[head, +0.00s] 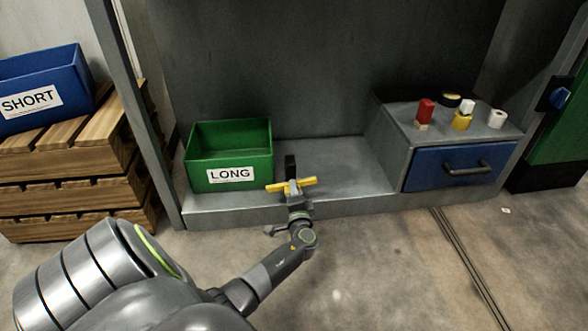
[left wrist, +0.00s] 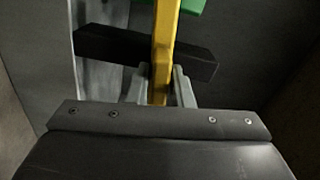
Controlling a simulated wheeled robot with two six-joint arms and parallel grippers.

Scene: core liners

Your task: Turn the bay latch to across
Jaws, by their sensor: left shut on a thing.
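The bay latch shows as a yellow bar (head: 309,182) at the front of the grey bay shelf. In the head view it lies nearly left to right, its right end slightly higher. A dark block (head: 290,164) stands behind it. My left gripper (head: 292,187) is shut on the yellow bar near its middle and hides part of it. In the left wrist view, the bar (left wrist: 166,35) runs upright between the two fingers (left wrist: 160,87) and crosses the dark block (left wrist: 105,46). My right gripper is not in view.
A green LONG bin (head: 204,178) stands on the shelf (head: 350,175), left of the latch. A blue SHORT bin (head: 65,70) sits on wooden crates (head: 70,165) at left. A blue drawer (head: 430,177) is at right, with small items above it. The shelf between is clear.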

